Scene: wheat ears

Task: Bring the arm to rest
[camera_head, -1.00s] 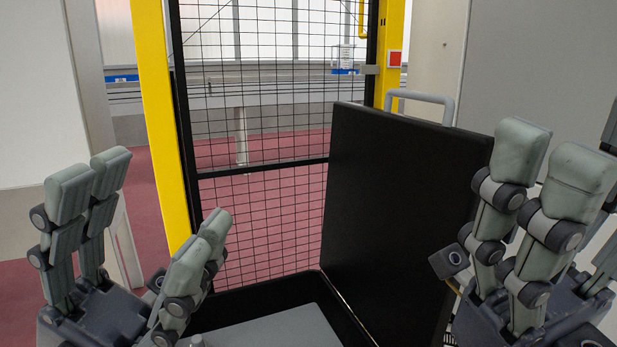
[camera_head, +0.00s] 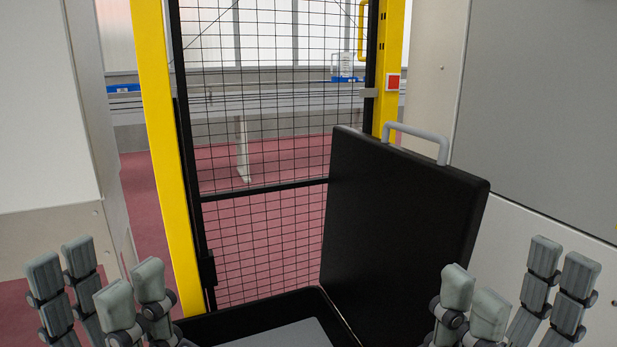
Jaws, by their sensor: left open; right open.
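My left gripper (camera_head: 103,285) is at the lower left, its grey-green fingers pointing up and spread apart with nothing between them. My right gripper (camera_head: 512,295) is at the lower right, also with fingers up, open and empty. The palms of both are cut off or nearly so by the bottom edge. Between them is an open black case (camera_head: 262,312) with a grey surface inside, only partly in view. Its black lid (camera_head: 400,220) stands raised on the right, with a grey handle on top. Both grippers appear apart from the lid.
Behind the case is a black wire-mesh gate (camera_head: 265,120) between a yellow post on the left (camera_head: 158,130) and one on the right (camera_head: 390,60). Reddish floor shows beyond the mesh.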

